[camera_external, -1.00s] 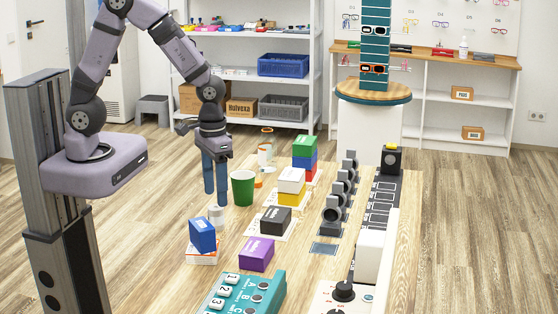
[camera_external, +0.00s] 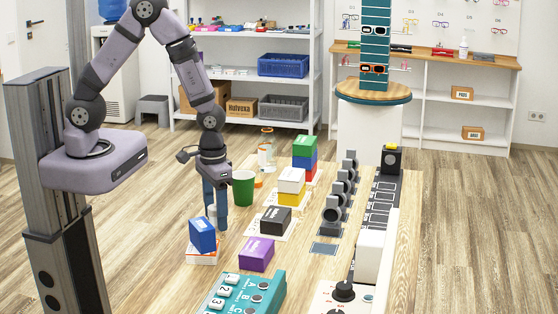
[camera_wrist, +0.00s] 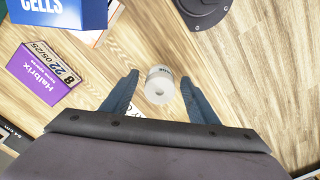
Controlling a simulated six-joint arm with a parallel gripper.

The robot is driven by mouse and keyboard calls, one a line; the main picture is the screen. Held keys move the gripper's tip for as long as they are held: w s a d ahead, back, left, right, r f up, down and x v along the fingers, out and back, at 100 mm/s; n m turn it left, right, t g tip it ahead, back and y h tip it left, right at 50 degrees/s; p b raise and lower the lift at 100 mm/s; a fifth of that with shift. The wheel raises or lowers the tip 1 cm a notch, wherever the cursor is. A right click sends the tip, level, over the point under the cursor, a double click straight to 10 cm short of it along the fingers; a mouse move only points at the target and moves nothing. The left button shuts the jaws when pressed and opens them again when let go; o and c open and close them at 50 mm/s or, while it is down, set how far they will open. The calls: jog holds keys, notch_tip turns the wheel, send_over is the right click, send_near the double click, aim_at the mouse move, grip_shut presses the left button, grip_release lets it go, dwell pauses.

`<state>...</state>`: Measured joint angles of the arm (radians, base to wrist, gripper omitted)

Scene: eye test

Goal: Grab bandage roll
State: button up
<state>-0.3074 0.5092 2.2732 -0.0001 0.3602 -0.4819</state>
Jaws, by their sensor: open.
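The bandage roll (camera_wrist: 159,90) is a small white cylinder with a hole in its end, seen from above in the wrist view. In the external view the white roll (camera_external: 211,211) is partly hidden by my fingers. My gripper (camera_external: 215,224) points down at it, with blue fingers. In the wrist view my gripper (camera_wrist: 159,80) is open, one fingertip to each side of the roll. Gaps show between the roll and both fingers there.
A blue box (camera_external: 202,235) on a white-and-orange box (camera_external: 201,257) stands close in front of the roll. A green cup (camera_external: 243,188) is close behind my gripper. A purple box (camera_external: 256,254) and a black box (camera_external: 275,221) lie to the right.

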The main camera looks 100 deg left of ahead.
jog(key=shift+f, duration=0.1)
jog(key=c, duration=1.1)
notch_tip(320, 180, up, 10)
jog(key=shift+w+r, duration=0.1)
